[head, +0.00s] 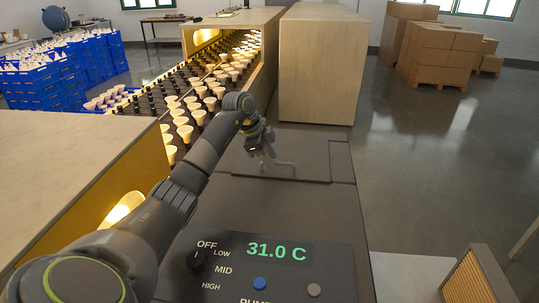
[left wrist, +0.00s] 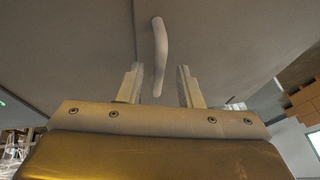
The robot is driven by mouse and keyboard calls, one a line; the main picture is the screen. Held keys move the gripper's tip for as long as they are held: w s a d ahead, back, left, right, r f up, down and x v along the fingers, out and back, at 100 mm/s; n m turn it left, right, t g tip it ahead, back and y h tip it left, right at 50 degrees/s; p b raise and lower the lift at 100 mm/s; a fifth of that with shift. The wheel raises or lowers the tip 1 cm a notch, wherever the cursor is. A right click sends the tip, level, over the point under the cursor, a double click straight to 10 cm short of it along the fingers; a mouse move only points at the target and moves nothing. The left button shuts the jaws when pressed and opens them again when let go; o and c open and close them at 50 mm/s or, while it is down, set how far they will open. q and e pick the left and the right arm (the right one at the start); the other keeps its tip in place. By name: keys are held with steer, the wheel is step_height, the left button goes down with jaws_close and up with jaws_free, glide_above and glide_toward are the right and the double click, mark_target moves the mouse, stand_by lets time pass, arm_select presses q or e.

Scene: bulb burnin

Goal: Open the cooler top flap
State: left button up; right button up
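The cooler top flap (head: 308,160) is a flat dark grey panel on top of the grey cooler (head: 210,215), lying level and closed. Its curved grey handle (head: 285,167) stands at the flap's front part. The handle also shows in the left wrist view (left wrist: 159,45). My left gripper (head: 263,160) is over the flap, close to the handle. In the left wrist view its two fingers (left wrist: 158,84) are apart, with the lower end of the handle in line with the gap between them. I cannot tell whether they touch it. My right gripper is not in view.
A control panel (head: 330,258) reading 31.0 C, with a knob and buttons, is on the cooler's near end. A conveyor with rows of bulbs (head: 205,95) runs at the left. A beige block (head: 322,65) stands behind the flap. Cardboard boxes (head: 440,55) are stacked at the back right.

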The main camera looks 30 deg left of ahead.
arm_select(q)
steer(key=c, duration=0.6)
jaws_close()
steer(key=shift+r, duration=0.1)
steer(key=w+a+r+p, duration=0.1)
steer(key=w+r+p, duration=0.2)
steer(key=r, duration=0.3)
steer(key=w+a+r+p, duration=0.2)
steer(key=w+r+p, duration=0.1)
steer(key=r, duration=0.4)
steer(key=shift+w+p, duration=0.15)
steer(key=shift+p, duration=0.5)
steer(key=shift+w+a+r, duration=0.1)
steer(key=shift+a+r, duration=0.05)
